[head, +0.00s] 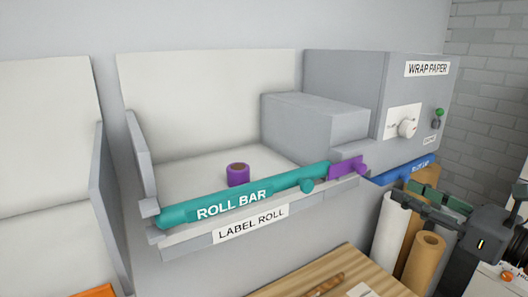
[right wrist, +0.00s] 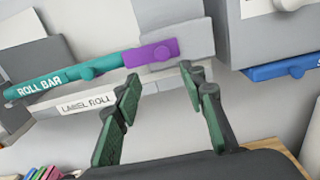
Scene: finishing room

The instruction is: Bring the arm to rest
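My right gripper (head: 403,192) is at the right of the head view, in front of the rolls of paper. In the right wrist view its two green-padded fingers (right wrist: 162,82) stand apart with nothing between them, so it is open and empty. The teal roll bar (head: 245,199) lies across the front of the label roll bay (head: 250,223), and a purple latch (head: 347,168) sits at its right end. The bar (right wrist: 75,78) and latch (right wrist: 151,53) also show beyond the fingers in the right wrist view, apart from them. My left gripper is not in view.
A purple roll (head: 238,175) stands in the bay behind the bar. A grey wrap paper unit (head: 345,80) with a dial and a blue bar (head: 403,169) is at the right. White and brown rolls (head: 424,262) stand below my gripper. A wooden table (head: 325,270) is at the bottom.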

